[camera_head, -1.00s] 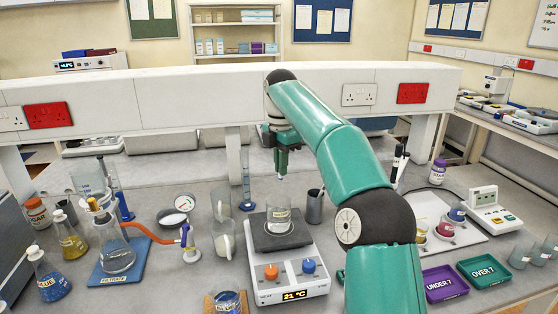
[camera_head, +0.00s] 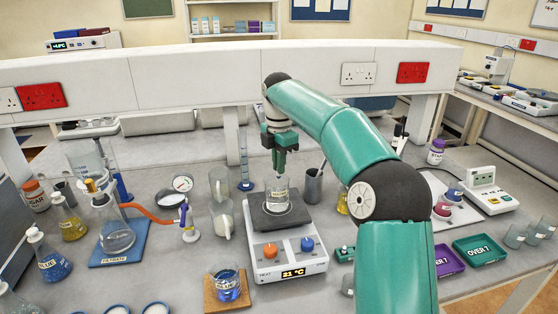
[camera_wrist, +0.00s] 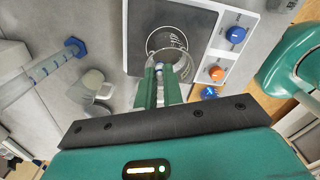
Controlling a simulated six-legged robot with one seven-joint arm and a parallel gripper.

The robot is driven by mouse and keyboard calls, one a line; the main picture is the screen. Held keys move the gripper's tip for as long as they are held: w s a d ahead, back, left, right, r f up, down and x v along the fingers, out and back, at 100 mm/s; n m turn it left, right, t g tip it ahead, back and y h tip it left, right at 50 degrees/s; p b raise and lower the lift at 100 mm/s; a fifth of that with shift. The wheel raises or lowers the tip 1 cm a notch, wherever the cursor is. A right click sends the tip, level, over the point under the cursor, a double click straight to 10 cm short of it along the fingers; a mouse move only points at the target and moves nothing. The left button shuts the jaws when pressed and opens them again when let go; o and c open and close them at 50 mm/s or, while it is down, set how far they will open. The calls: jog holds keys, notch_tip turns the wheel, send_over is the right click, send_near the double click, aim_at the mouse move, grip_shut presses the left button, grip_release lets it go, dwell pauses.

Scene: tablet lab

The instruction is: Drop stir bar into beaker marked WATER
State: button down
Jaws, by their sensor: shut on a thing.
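A clear glass beaker (camera_head: 277,196) with a small label, too small to read surely, stands upright on the dark top plate of a white hotplate (camera_head: 290,255). In the wrist view the beaker (camera_wrist: 167,42) is seen from above, its round mouth just beyond my fingertips. My gripper (camera_head: 281,170) points down directly over the beaker, its tips close to the rim. How far the bar is above or inside the rim I cannot tell.
A grey metal cup (camera_head: 313,188) stands right of the hotplate, and a jug (camera_head: 222,216) and a measuring cylinder (camera_head: 245,165) left of it. Purple (camera_head: 448,262) and green trays lie at right.

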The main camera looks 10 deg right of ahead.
jog(key=c, duration=1.5)
grip_release()
jog(key=shift+o, duration=0.2)
jog(key=shift+r, duration=0.1)
notch_tip(320, 180, up, 12)
